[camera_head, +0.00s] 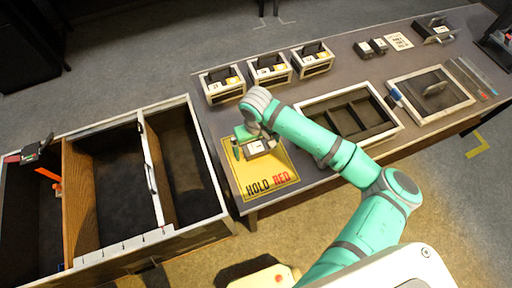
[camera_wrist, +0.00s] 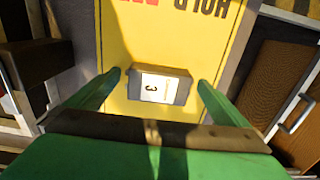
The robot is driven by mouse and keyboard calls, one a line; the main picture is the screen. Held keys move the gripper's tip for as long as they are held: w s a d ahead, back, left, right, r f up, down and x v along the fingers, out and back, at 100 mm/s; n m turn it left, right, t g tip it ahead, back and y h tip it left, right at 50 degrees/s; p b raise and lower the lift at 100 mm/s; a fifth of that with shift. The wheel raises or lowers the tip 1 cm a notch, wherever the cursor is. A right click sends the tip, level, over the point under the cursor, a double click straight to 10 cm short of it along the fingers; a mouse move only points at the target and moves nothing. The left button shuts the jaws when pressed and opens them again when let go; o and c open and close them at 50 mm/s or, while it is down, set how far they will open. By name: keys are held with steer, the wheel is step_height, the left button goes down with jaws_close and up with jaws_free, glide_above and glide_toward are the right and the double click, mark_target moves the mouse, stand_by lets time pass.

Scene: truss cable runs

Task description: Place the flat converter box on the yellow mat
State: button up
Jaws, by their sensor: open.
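The yellow mat (camera_head: 259,182) lies on the table's left end, with "HOLD RED" printed on it; it also shows in the wrist view (camera_wrist: 189,48). A small grey box with a white label, which looks like the flat converter box (camera_wrist: 160,84), rests on or just above the mat; the exact contact is hard to tell. The box also shows in the head view (camera_head: 257,147). My gripper (camera_wrist: 153,88) is over the mat, with its green fingers apart on either side of the box. Gaps show between each finger and the box.
Several labelled bins (camera_head: 269,69) stand along the table's back edge. An empty divided tray (camera_head: 350,113) and a framed tray (camera_head: 430,94) lie to the right. A large open crate (camera_head: 116,246) with compartments stands at the left, beside the table.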

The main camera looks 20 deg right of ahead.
mark_target(256, 148)
step_height(256, 148, up, 12)
steer(key=w+a+r+m+t+y, duration=0.1)
steer(key=w+a+r+t+y, duration=0.25)
steer(key=a, duration=0.75)
steer(key=w+a+r+m+t+y, duration=0.1)
steer(key=w+a+r+t+y, duration=0.25)
steer(key=a, duration=0.65)
steer(key=w+a+r+t+y, duration=0.1)
steer(key=w+a+t+y, duration=0.3)
steer(key=a, duration=0.7)
steer(key=s+d+f+m+t+h, duration=0.25)
steer(key=s+d+f+h, duration=0.2)
steer(key=s+f, duration=0.35)
steer(key=s+d+f+m+t+h, duration=0.25)
steer(key=s+f+h, duration=0.3)
steer(key=s, duration=0.45)
steer(key=s+d+n, duration=0.3)
steer(key=s+d, duration=0.2)
steer(key=s, duration=0.5)
steer(key=s+d+n+h, duration=0.1)
steer(key=s+d+n, duration=0.2)
steer(key=s, duration=0.8)
steer(key=shift+d+n+g, duration=0.3)
steer(key=shift+d, duration=0.85)
